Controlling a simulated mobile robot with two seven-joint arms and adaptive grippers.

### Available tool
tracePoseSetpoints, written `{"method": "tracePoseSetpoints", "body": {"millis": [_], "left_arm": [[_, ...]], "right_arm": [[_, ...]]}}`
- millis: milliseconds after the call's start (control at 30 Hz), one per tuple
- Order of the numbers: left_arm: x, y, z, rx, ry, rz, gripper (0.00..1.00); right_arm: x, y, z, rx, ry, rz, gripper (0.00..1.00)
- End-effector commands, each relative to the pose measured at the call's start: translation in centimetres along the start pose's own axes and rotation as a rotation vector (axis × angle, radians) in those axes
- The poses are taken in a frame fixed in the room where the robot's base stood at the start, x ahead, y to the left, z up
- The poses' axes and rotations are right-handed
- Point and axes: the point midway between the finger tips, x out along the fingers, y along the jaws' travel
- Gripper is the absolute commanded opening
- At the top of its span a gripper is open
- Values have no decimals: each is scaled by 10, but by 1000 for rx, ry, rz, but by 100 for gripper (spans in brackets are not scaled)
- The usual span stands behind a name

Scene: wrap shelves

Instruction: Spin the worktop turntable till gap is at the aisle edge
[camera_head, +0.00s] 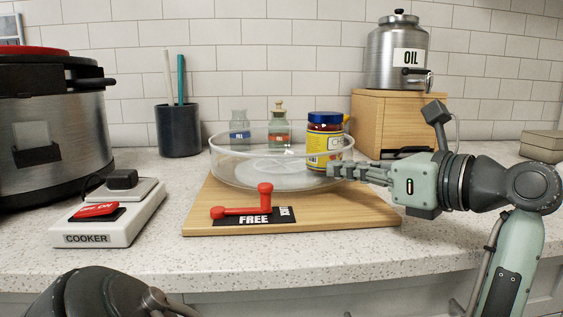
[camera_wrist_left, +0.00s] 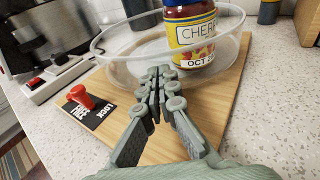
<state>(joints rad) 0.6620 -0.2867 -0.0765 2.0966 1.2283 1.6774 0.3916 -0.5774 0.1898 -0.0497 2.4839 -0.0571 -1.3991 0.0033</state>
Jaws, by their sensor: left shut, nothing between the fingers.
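The clear round turntable (camera_head: 235,176) sits on a wooden board (camera_head: 350,215) on the worktop. Its transparent rim also shows in the left wrist view (camera_wrist_left: 115,72); I cannot make out where its gap is. A yellow-labelled jar with a blue lid (camera_head: 324,143) stands at its right side; the left wrist view shows its label (camera_wrist_left: 195,32). Two small bottles (camera_head: 279,128) (camera_head: 240,130) show towards the back. My left gripper (camera_head: 332,170) is shut and empty at the right front of the rim, before the jar; contact is unclear. The right gripper is not in view.
A red lever (camera_head: 265,195) stands on the board by its FREE and LOCK labels. A cooker switch box (camera_head: 110,222) and big pot (camera_head: 50,130) are at left, a dark cup (camera_head: 179,130) behind. An oil can (camera_head: 398,55) stands on a wooden box (camera_head: 385,120) at back right.

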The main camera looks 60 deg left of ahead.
Motion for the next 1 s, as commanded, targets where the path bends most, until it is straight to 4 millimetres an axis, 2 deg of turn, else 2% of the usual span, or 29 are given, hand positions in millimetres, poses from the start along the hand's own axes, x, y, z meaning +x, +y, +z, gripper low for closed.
{"method": "tracePoseSetpoints", "body": {"millis": [300, 833, 1000], "left_arm": [[-1, -14, 0, 0, -1, -1, 0], [-1, -18, 0, 0, -1, 0, 0], [-8, -19, -2, 1, 0, -1, 0]], "right_arm": [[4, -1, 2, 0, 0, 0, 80], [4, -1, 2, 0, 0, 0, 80], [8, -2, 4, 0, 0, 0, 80]]}}
